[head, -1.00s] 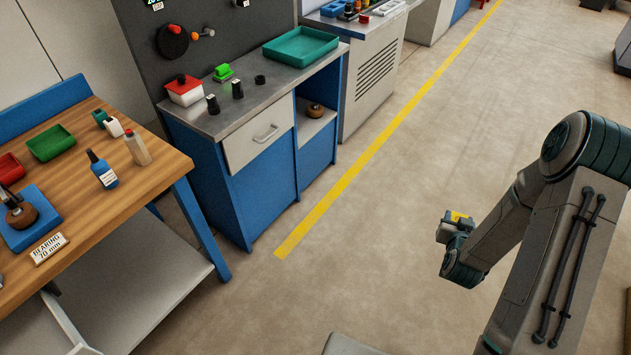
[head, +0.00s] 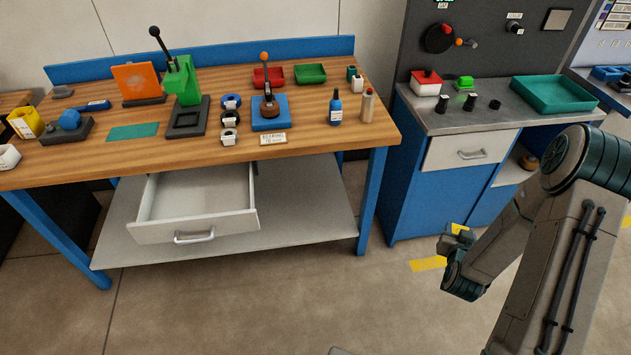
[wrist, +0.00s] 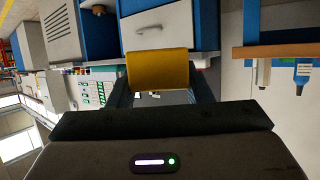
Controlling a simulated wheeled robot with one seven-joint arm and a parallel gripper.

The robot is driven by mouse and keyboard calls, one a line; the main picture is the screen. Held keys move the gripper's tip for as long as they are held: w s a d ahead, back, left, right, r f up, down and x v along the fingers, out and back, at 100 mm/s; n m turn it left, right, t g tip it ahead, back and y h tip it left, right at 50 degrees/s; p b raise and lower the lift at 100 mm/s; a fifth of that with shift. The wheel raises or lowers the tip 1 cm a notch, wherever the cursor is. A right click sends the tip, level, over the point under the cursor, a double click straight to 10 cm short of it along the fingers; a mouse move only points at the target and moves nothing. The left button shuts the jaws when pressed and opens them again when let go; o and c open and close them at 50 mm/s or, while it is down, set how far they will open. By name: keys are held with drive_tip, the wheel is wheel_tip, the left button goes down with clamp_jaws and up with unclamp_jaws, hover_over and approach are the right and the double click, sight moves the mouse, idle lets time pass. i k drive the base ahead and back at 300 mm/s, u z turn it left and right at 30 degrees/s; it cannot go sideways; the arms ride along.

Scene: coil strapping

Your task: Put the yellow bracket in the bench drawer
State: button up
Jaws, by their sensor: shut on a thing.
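The yellow bracket (wrist: 158,69) is held between the two fingers of my gripper (wrist: 163,92) in the wrist view. In the head view a bit of the bracket (head: 459,228) shows at the end of my gripper (head: 453,240), which is right of the wooden bench and above the floor. The bench drawer (head: 200,192) hangs under the wooden bench top (head: 200,145). It is pulled open and the part of its inside that shows looks empty. My gripper is well apart from the drawer, to its right.
A blue cabinet with a closed drawer (head: 470,151) stands right of the bench, behind my arm. A bench leg (head: 371,200) stands between the open drawer and my gripper. Bottles, trays and presses crowd the bench top. The floor in front of the bench is clear.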

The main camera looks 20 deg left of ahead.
sight(218, 197)
drive_tip(key=u, duration=1.5)
